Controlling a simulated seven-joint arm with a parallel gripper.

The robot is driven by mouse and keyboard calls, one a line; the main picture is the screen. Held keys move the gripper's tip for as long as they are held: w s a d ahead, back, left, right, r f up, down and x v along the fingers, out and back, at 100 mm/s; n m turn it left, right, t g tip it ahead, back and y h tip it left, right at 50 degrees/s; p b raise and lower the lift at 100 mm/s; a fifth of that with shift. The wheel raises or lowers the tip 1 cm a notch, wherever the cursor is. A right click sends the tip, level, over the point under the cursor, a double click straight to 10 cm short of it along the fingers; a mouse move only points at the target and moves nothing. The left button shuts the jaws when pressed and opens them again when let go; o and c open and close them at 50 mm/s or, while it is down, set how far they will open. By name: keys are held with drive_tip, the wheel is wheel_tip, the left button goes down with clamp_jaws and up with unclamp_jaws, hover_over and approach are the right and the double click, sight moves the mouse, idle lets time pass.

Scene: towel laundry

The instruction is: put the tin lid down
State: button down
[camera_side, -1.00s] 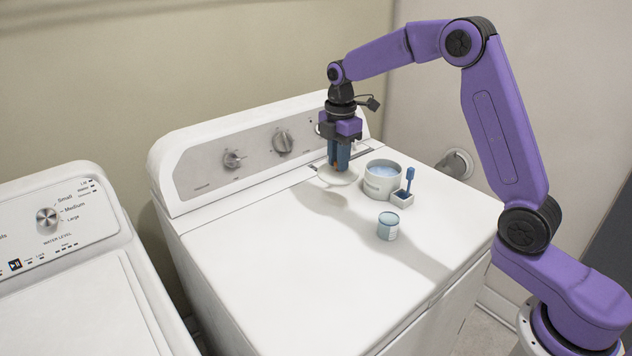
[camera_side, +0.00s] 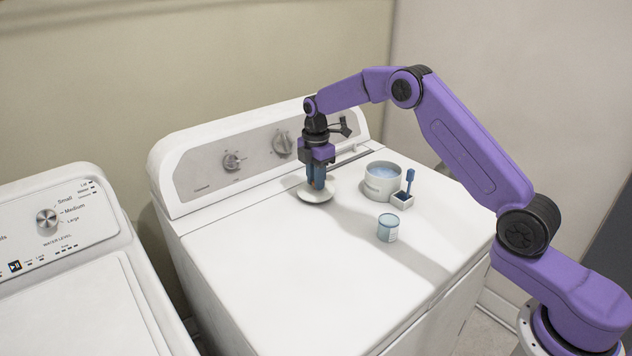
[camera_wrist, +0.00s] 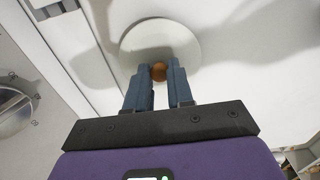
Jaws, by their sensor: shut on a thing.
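The tin lid (camera_side: 316,194) is a pale round disc with a small brown knob. In the side view it is at the back of the white machine's top, near the control panel, low over the surface; I cannot tell whether it touches. My gripper (camera_side: 317,187) points straight down over its middle and is shut on the knob. In the wrist view the blue fingers (camera_wrist: 159,80) hold the brown knob (camera_wrist: 159,72) between their tips, with the lid (camera_wrist: 160,42) spread out beyond. The open tin (camera_side: 382,182), with bluish contents, stands to the right of the lid.
A small white holder (camera_side: 402,200) with a blue brush (camera_side: 409,180) stands against the tin's right side. A light-blue cup (camera_side: 388,228) stands nearer the front. The left and front of the machine top (camera_side: 290,270) are clear. The control panel (camera_side: 258,150) rises behind.

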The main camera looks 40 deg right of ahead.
drive_tip(key=shift+f, duration=0.6)
drive_tip(key=shift+f, duration=0.1)
drive_tip(key=c, duration=1)
unclamp_jaws()
wheel_tip(320, 180, up, 12)
